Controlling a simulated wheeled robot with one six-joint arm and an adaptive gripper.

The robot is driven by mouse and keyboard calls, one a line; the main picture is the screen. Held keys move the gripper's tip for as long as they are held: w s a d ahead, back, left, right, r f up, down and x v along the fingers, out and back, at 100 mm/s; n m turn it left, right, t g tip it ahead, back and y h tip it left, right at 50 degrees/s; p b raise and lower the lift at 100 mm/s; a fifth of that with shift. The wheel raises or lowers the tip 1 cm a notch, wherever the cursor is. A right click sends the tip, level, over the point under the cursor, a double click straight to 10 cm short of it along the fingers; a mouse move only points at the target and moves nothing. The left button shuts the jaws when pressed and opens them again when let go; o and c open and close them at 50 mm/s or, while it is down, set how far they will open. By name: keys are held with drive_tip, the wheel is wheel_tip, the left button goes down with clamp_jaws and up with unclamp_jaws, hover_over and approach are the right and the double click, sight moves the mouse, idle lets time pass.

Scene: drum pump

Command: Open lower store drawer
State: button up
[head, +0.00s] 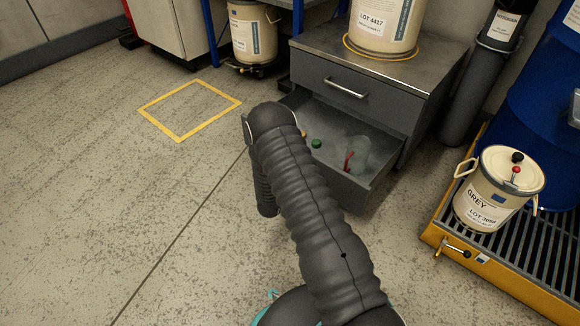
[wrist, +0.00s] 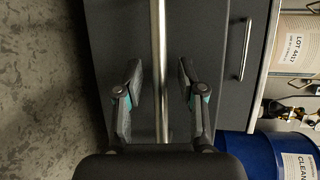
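The lower store drawer (head: 350,190) of the grey cabinet is pulled out in the head view, with its inside visible. Its front is largely behind my arm. In the wrist view the drawer's long metal handle bar (wrist: 159,60) runs between the two fingers of my gripper (wrist: 160,78). The fingers are open, with a gap on each side of the bar. My gripper is hidden behind my arm in the head view. The upper drawer (head: 350,98) is shut; its handle (wrist: 246,48) shows at the right in the wrist view.
The open drawer holds a green cap (head: 316,143), a clear vessel (head: 359,150) and a red item (head: 348,162). A pail (head: 385,22) stands on the cabinet. At right, a grey-labelled pail (head: 497,190) stands on a yellow-edged grate (head: 510,275). The floor at left is clear around a yellow square (head: 160,125).

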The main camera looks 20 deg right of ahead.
drive_tip(key=v, duration=1.2)
drive_tip(key=shift+f, duration=0.1)
